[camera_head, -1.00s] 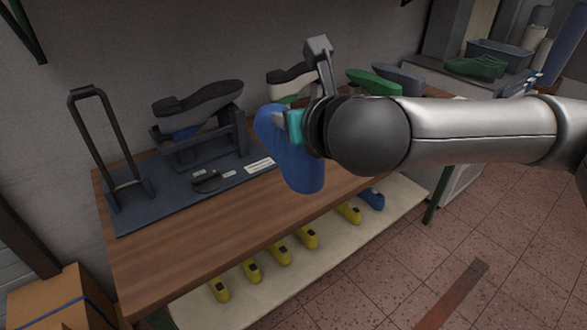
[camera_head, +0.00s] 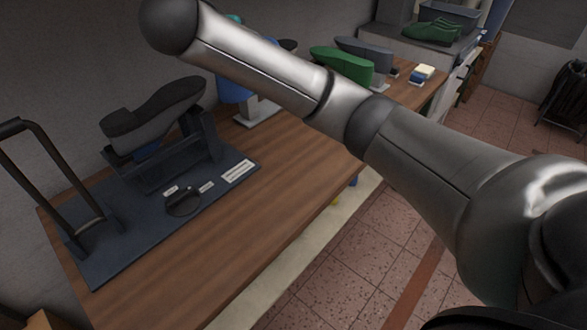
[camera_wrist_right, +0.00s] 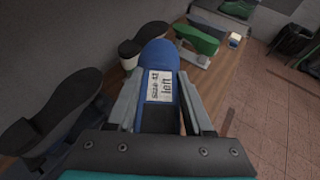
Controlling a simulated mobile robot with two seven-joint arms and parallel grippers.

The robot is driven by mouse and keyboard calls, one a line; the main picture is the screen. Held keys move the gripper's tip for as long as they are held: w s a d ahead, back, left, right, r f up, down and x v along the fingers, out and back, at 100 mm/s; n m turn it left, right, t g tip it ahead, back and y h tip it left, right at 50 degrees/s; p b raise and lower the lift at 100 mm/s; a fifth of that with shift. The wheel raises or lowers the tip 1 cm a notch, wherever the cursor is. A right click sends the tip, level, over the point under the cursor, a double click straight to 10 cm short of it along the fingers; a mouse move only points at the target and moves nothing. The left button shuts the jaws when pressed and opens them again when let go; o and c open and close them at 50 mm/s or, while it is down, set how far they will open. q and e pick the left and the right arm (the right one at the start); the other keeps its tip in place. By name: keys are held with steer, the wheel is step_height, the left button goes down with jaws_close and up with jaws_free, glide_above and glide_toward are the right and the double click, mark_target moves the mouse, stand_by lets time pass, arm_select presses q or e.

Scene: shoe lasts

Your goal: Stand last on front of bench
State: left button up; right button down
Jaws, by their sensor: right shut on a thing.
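The blue last (camera_wrist_right: 160,57) is held between the two fingers of my right gripper (camera_wrist_right: 158,88) in the right wrist view. A white label on it reads "Size 43 left". In the head view, only part of the blue last (camera_head: 234,88) shows beyond my right arm, over the back of the wooden bench (camera_head: 275,190); most of my right gripper is hidden there. I cannot tell whether the last touches the bench. My left gripper is not in view.
A dark stand (camera_head: 165,165) holding a grey shoe with a black sole (camera_head: 155,110) sits at the left on a dark mat (camera_head: 120,255). A green last (camera_head: 340,66) stands farther right on the bench. The bench's front strip is clear.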

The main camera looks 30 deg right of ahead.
steer(key=s+d+f+m+g+h+p, duration=0.1)
steer(key=s+d+f+m+g+h, duration=0.15)
steer(key=f, duration=0.25)
steer(key=s+d+f+m+g+h, duration=0.2)
steer(key=d+f+m+g, duration=0.15)
steer(key=f, duration=0.25)
steer(key=f+b, duration=0.2)
steer(key=f, duration=0.4)
steer(key=f+b, duration=0.2)
steer(key=f, duration=0.5)
steer(key=a+f+b, duration=0.1)
steer(key=f+b, duration=0.1)
steer(key=f, duration=0.4)
steer(key=shift+s+f, duration=0.25)
steer(key=shift+f, duration=0.15)
steer(key=shift+f, duration=0.2)
steer(key=shift+c, duration=1.4)
jaws_free()
steer(key=shift+f, duration=0.1)
